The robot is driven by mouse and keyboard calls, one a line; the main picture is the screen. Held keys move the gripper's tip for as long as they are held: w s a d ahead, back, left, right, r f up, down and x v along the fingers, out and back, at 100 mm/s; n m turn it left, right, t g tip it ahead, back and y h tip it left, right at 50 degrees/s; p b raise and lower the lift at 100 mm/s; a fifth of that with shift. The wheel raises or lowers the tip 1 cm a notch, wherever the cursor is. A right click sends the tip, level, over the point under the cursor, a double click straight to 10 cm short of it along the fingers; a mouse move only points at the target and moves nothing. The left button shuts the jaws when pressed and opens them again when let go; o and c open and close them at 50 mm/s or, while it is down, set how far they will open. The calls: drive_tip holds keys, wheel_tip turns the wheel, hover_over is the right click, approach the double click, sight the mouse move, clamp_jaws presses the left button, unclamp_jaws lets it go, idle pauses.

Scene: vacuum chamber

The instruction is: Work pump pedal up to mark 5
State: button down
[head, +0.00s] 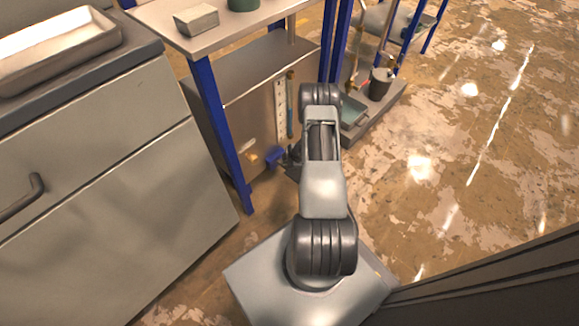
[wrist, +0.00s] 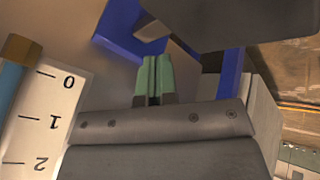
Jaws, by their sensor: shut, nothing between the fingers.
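A white scale strip (head: 281,108) stands upright on the panel under the bench, with a slim blue tube (head: 290,108) beside it. In the wrist view the strip (wrist: 45,118) shows marks 0, 1 and 2, and part of the tube (wrist: 9,88) with a brown end piece. I cannot read a level. A blue part (head: 274,157) low by the panel may be the pump pedal; blue surfaces (wrist: 122,32) also show beyond my fingers. My gripper (head: 293,155) is beside it, partly hidden by my arm. Its green fingertips (wrist: 153,70) are together and empty; contact is unclear.
A blue bench leg (head: 222,135) stands left of my gripper, and a grey cabinet (head: 110,190) is farther left. A small yellow-and-white fitting (head: 249,156) sits on the panel. A low platform (head: 375,115) with a dark bucket (head: 381,84) lies behind right. Open floor (head: 450,130) is at right.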

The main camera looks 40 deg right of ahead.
idle(0.4)
drive_tip(key=shift+f+b, duration=0.35)
drive_tip(key=shift+f, duration=0.1)
drive_tip(key=shift+s+f+b, duration=0.2)
drive_tip(key=shift+f+b, duration=0.45)
drive_tip(key=shift+f, duration=0.25)
drive_tip(key=shift+s+f+b, duration=0.15)
drive_tip(key=shift+f+b, duration=0.5)
drive_tip(key=shift+f, duration=0.2)
idle(1.6)
drive_tip(key=shift+r, duration=0.2)
drive_tip(key=shift+r+p, duration=1.65)
drive_tip(key=shift+r, duration=0.05)
drive_tip(key=shift+w+r, duration=0.2)
drive_tip(key=shift+r, duration=0.05)
drive_tip(key=shift+w+r+p, duration=0.2)
drive_tip(key=shift+r+p, duration=0.9)
drive_tip(key=shift+r, duration=0.15)
drive_tip(key=shift+w+r+p, duration=0.15)
drive_tip(key=shift+r+p, duration=0.95)
drive_tip(key=shift+r, duration=0.15)
